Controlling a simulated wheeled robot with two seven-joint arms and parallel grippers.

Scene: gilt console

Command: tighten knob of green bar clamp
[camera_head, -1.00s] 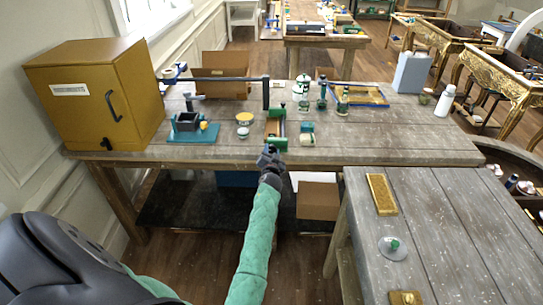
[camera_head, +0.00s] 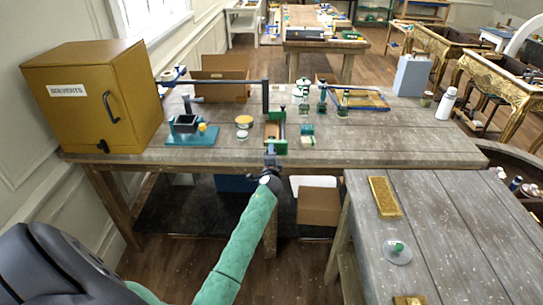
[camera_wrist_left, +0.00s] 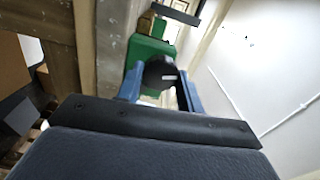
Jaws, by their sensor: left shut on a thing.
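The green bar clamp (camera_head: 281,147) sits at the front edge of the wooden workbench, around a wooden frame piece. Its round black knob (camera_wrist_left: 160,72) with a white mark faces me in the left wrist view, in front of the green clamp body (camera_wrist_left: 146,50). My left gripper (camera_head: 270,152) reaches up to the clamp from the front. Its blue fingers (camera_wrist_left: 158,92) stand on either side of the knob and are shut on it. In the head view the gripper hides the knob. My right gripper is in neither view.
A yellow cabinet (camera_head: 88,100) stands at the bench's left end. A teal-based vise (camera_head: 190,132), tins (camera_head: 243,121), and several bottles and jars stand near the clamp. The bench top (camera_head: 400,145) is clear to the right. A second table (camera_head: 450,220) is at the front right.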

